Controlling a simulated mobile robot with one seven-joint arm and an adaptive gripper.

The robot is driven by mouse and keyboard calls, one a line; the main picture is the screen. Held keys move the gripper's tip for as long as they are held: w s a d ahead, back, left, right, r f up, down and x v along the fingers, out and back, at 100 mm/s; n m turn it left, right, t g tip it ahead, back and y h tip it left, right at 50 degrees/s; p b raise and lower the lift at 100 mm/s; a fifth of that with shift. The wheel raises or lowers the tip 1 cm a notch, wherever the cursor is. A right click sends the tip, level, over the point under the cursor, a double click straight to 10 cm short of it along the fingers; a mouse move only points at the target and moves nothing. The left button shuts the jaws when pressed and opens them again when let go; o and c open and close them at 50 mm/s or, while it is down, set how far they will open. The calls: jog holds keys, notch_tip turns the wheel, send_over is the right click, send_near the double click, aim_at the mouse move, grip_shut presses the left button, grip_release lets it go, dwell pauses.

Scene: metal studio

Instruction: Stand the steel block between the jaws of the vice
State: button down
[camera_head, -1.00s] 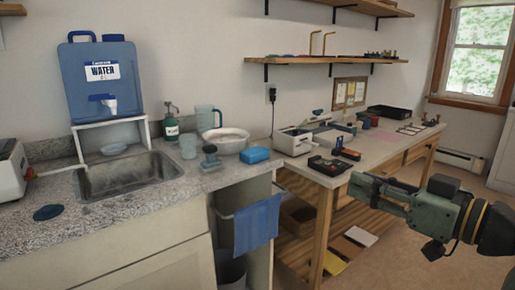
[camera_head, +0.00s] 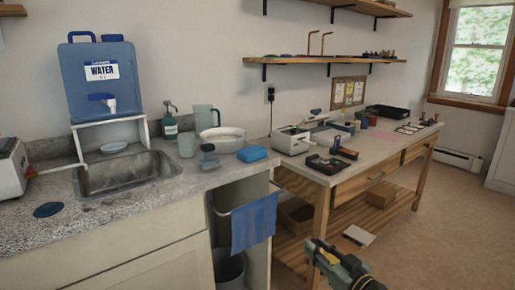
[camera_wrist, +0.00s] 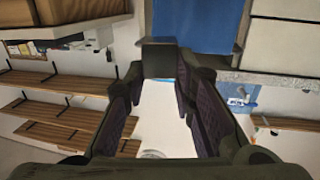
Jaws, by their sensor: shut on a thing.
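My gripper (camera_head: 318,246) is low at the front of the bench in the head view, with its arm running off the bottom edge. In the wrist view, its two dark padded fingers (camera_wrist: 160,75) are closed on a dark grey block (camera_wrist: 160,58), which I take to be the steel block. The block sits at the fingertips, clear of any surface.
The wooden workbench (camera_head: 375,150) carries a white machine (camera_head: 291,140), a black tray (camera_head: 327,164) and small tools. To its left are the stone counter (camera_head: 120,205), sink (camera_head: 125,174) and blue towel (camera_head: 254,222). Open floor (camera_head: 440,220) lies at right.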

jog(key=s+a+f+m+h, duration=0.1)
jog(key=a+f, duration=0.4)
jog(key=f, duration=0.4)
jog(key=s+a+f+t+h, duration=0.1)
jog(key=a+f, duration=0.5)
jog(key=f, duration=0.3)
jog(key=s+a+f+m+h, duration=0.1)
jog(key=s+a+f, duration=0.1)
jog(key=a+f, duration=0.5)
jog(key=w+d+m+h, duration=0.2)
jog(key=w+m+h, duration=0.1)
jog(key=w, duration=0.6)
jog(key=shift+w+r+t+h, duration=0.15)
jog(key=shift+r+t+h, duration=0.3)
jog(key=shift+h, duration=0.45)
jog(key=shift+d, duration=0.15)
